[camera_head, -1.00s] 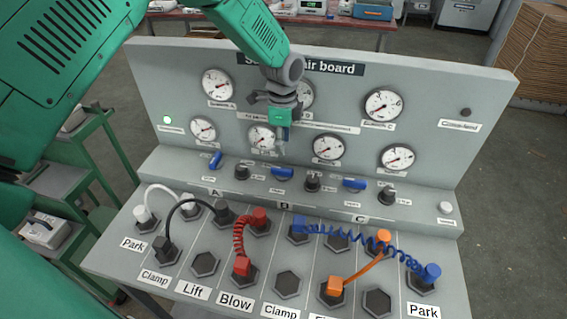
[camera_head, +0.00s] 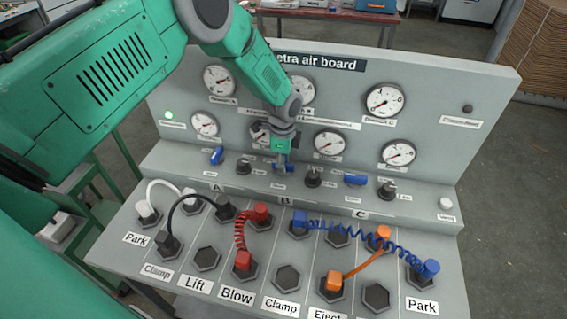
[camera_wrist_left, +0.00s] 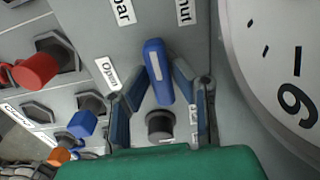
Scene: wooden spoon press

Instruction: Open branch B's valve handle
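Branch B's blue valve handle (camera_head: 290,168) is on the board's ledge above the B label, mostly hidden behind my left gripper (camera_head: 281,165) in the head view. In the left wrist view the blue handle (camera_wrist_left: 158,72) stands between the two spread fingertips of my left gripper (camera_wrist_left: 161,75), with small gaps seeming to show on both sides. An "Open" label lies left of the handle and a "Shut" label at upper right. The left gripper is open. In the head view, handle B's angle is hard to see. My right gripper is not in view.
A's blue handle (camera_head: 217,155) is tilted steeply; C's blue handle (camera_head: 355,180) lies nearly level. Dark knobs (camera_head: 313,178) stand between the handles. Gauges (camera_head: 329,144) line the panel behind. Coiled and plain hoses (camera_head: 370,240) cross the socket deck in front.

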